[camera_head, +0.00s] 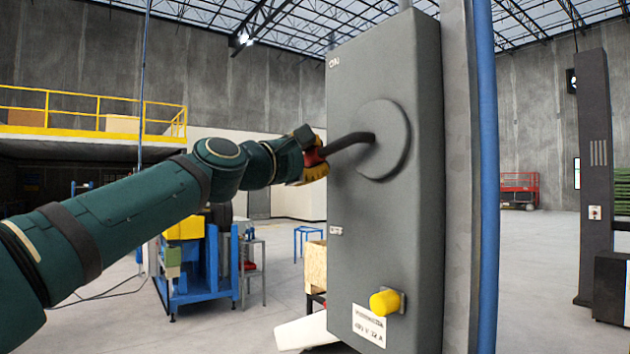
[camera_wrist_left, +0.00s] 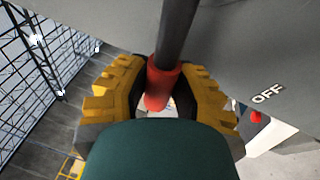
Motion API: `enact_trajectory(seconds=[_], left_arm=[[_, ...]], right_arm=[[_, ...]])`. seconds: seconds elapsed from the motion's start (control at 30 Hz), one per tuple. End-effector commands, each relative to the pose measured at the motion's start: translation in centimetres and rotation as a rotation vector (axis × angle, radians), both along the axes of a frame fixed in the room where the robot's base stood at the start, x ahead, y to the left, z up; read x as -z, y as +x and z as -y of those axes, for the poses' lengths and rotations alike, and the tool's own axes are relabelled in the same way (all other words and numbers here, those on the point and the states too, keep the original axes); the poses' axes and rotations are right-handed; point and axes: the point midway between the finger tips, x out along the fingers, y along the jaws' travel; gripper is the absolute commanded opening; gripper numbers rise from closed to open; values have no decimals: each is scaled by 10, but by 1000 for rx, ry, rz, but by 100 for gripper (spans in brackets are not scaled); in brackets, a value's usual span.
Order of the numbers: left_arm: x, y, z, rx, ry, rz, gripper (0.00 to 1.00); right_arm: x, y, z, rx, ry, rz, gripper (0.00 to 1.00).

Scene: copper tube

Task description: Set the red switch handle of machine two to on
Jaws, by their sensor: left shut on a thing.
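The grey switch box (camera_head: 380,240) stands upright in the middle of the head view, with an "ON" mark near its top and an "OFF" mark (camera_wrist_left: 268,93) in the left wrist view. A dark handle lever (camera_head: 347,143) comes out of a round disc (camera_head: 384,140) and points left, tilted slightly down. Its red grip (camera_wrist_left: 161,83) lies between the yellow fingers of my left gripper (camera_head: 313,165), which is shut on it. The fingers hide part of the red grip in the head view. My right gripper is not in view.
A yellow knob (camera_head: 385,302) sticks out low on the box. A blue pipe (camera_head: 487,180) runs up along the box's right side. A blue machine frame (camera_head: 200,270) stands behind my left arm. The floor to the right is mostly clear.

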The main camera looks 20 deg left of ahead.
Motion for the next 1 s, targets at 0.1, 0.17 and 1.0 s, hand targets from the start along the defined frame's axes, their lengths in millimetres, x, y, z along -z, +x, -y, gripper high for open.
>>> enact_trajectory(seconds=[0.1,0.17,1.0], left_arm=[[-13,1,-1,-1,84,70,0],[-19,1,0,-1,129,104,0],[-97,-17,20,-3,689,541,0]], right_arm=[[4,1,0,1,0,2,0],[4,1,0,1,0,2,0],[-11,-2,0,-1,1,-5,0]])
